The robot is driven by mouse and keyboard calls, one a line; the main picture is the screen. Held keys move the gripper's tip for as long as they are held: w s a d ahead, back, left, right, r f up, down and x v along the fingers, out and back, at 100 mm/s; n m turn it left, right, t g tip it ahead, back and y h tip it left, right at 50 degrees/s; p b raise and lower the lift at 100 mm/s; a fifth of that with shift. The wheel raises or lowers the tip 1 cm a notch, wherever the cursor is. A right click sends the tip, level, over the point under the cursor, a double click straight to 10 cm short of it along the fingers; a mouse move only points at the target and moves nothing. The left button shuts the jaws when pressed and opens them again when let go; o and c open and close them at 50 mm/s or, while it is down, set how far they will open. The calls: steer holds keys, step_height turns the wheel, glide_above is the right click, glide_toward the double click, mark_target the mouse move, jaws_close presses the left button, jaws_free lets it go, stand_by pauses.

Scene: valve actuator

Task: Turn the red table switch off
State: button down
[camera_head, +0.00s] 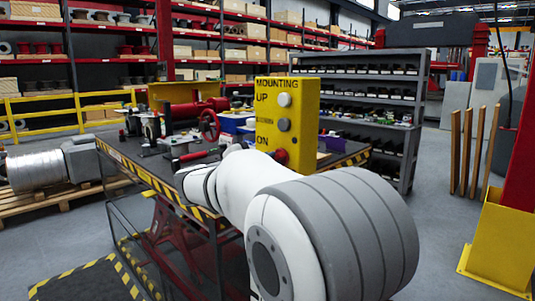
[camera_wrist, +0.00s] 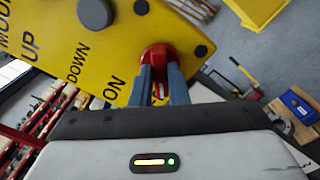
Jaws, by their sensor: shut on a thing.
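The yellow switch box (camera_head: 287,120) stands on the dark worktable, with the words MOUNTING, UP and ON in view. The red switch (camera_head: 280,157) shows low on its face, beside the word ON, partly hidden by my arm. In the wrist view, the yellow box (camera_wrist: 130,50) appears tilted, and the red switch (camera_wrist: 158,55) sits between the two grey-blue fingers of my gripper (camera_wrist: 161,80). The fingers are shut on the switch, one on each side. My gripper is hidden behind my white arm in the head view. The exact angle of the switch is hard to tell.
The worktable (camera_head: 150,176) has a yellow-black striped edge and carries a red valve handwheel (camera_head: 209,124) and other parts left of the box. A grey shelf rack (camera_head: 365,95) stands behind it. A yellow post base (camera_head: 500,245) is at right. Floor between is clear.

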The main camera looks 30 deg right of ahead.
steer(key=shift+n+p, duration=0.35)
steer(key=shift+n, duration=0.15)
steer(key=c, duration=1.4)
jaws_free()
steer(key=shift+a, duration=0.1)
steer(key=v, duration=0.7)
steer(key=shift+s+a, duration=0.15)
steer(key=shift+a, duration=0.1)
steer(key=shift+d, duration=0.1)
